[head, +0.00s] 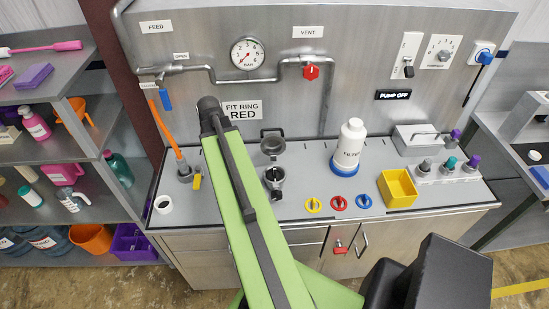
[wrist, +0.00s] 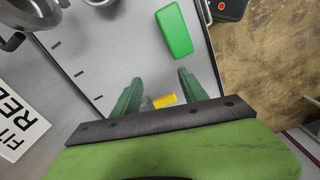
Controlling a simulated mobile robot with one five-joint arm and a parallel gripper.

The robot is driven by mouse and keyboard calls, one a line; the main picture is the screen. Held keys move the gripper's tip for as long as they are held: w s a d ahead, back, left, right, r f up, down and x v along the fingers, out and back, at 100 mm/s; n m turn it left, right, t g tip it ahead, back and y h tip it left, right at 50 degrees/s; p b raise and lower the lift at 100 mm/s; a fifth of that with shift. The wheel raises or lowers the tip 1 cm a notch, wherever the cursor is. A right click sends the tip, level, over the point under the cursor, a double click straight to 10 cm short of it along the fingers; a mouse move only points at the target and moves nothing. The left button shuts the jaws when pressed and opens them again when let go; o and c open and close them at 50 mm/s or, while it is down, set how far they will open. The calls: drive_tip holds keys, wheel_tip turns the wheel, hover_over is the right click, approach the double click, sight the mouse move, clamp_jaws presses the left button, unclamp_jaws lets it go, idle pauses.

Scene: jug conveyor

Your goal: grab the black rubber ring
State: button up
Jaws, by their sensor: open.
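Yellow (head: 313,205), red (head: 338,202) and blue (head: 363,201) rings lie in a row near the front of the grey counter. My gripper (wrist: 158,88) is open in the wrist view, its two green fingers spread above the counter. Nothing is held between them. A small yellow handle (wrist: 165,99) on a grey fitting shows between the fingers, below them as far as I can tell. In the head view my arm hides the gripper and part of the counter.
A green block (wrist: 174,32) lies near the counter edge. A dark metal cup (head: 274,177) with an open lid stands right of my arm. A sign reads FIT RING RED (head: 242,110).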

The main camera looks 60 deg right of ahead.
sight(275, 169)
drive_tip(key=s+d+r+n+p, duration=0.2)
drive_tip(key=s+d+r+p, duration=0.4)
drive_tip(key=s+d, duration=0.85)
drive_tip(key=f+b, duration=0.3)
drive_tip(key=b, duration=0.1)
drive_tip(key=f+b, duration=0.4)
drive_tip(key=b, duration=0.1)
drive_tip(key=f+b, duration=0.4)
drive_tip(key=b, duration=0.1)
drive_tip(key=shift+w+d+f, duration=0.1)
drive_tip(key=shift+w+f, duration=0.1)
drive_tip(key=shift+w, duration=0.1)
drive_tip(key=f+b, duration=0.5)
drive_tip(key=shift+w+f, duration=0.1)
drive_tip(key=shift+w, duration=0.15)
drive_tip(key=shift+r, duration=0.2)
clamp_jaws()
